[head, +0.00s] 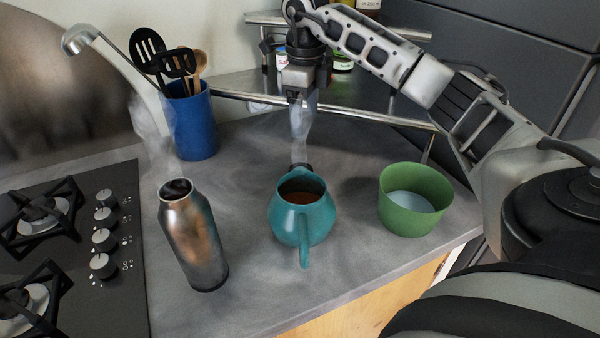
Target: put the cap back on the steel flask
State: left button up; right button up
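The steel flask (192,240) stands upright on the grey counter, left of the middle. Its mouth is open and dark, with no cap on it, and steam rises above it. My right gripper (299,97) hangs pointing down over the back of the counter, above and behind a teal pot. Its fingers are small and dark here, so I cannot tell whether they are open or hold anything. A small dark thing (300,167) shows just behind the pot's rim; I cannot tell whether it is the cap or part of the pot. My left gripper is out of view.
The teal pot (301,217) holds brown liquid and steams. A green bowl (410,213) stands to its right. A blue utensil holder (191,122) stands at the back left. A gas hob (100,295) lies at left, and a metal shelf (375,100) with jars at the back.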

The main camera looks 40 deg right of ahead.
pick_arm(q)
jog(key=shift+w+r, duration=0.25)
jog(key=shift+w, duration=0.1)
pick_arm(e)
send_over(301, 165)
jog(key=s, duration=0.2)
jog(key=f, duration=0.8)
jog(key=shift+w+a+f, duration=0.15)
jog(key=shift+a+f, duration=0.2)
jog(key=shift+f, duration=0.15)
jog(key=f, duration=0.1)
jog(key=f+b, duration=0.1)
jog(key=f, duration=0.1)
jog(key=f+b, duration=0.1)
jog(key=f, duration=0.1)
jog(key=shift+w+a, duration=0.2)
jog(key=shift+w, duration=0.1)
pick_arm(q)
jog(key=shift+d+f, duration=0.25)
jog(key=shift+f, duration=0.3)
pick_arm(e)
jog(key=shift+r, duration=0.1)
jog(key=c, duration=1)
